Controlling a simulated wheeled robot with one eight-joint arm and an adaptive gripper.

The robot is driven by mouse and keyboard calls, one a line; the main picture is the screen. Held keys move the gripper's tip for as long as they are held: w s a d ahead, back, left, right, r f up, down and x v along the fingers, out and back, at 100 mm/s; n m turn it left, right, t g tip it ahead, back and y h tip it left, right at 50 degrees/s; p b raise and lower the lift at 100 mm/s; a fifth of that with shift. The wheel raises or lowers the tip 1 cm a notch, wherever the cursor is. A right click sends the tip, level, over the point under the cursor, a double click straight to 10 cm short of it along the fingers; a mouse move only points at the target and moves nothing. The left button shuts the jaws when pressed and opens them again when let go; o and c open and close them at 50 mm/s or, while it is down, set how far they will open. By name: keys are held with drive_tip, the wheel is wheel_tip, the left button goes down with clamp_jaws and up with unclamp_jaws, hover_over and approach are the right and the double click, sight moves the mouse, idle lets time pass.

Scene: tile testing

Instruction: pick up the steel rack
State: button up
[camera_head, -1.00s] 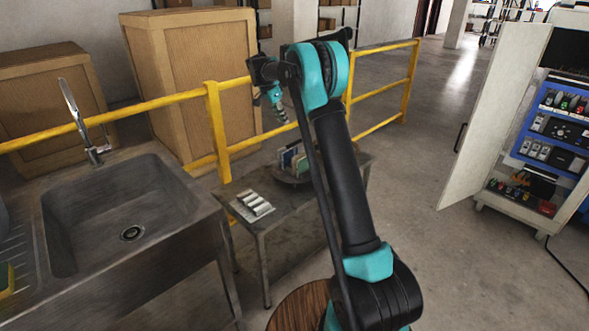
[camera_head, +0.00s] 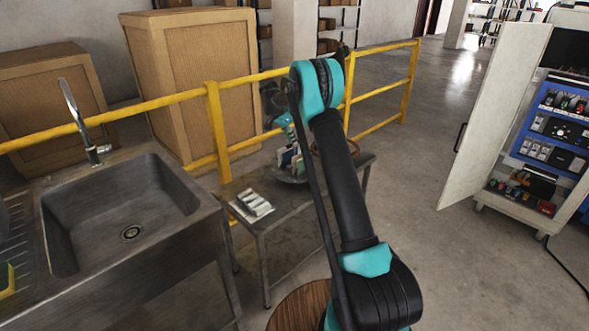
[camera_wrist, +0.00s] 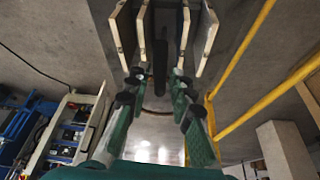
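On the small metal table, a grey metal rack (camera_head: 290,178) with upright tiles (camera_head: 287,158) stands at the back, partly hidden by my arm. It looks like the steel rack. In the wrist view, several pale-edged tiles (camera_wrist: 123,35) stand in two groups at the top, with a dark upright bar (camera_wrist: 160,65) between them; I cannot tell for certain whether the bar is part of the rack. My gripper (camera_wrist: 158,80) is open, its fingers spread either side of the bar's line, no contact visible. In the head view my gripper is mostly hidden behind the arm, close to the tiles.
A pale holder with silver cylinders (camera_head: 252,205) lies on the table's (camera_head: 285,218) left front. A sink (camera_head: 125,215) stands left of it. A yellow railing (camera_head: 216,130) runs behind the table. An open cabinet (camera_head: 495,120) is at right; the floor between is clear.

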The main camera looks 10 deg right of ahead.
drive_tip(key=x, duration=0.5)
clamp_jaws()
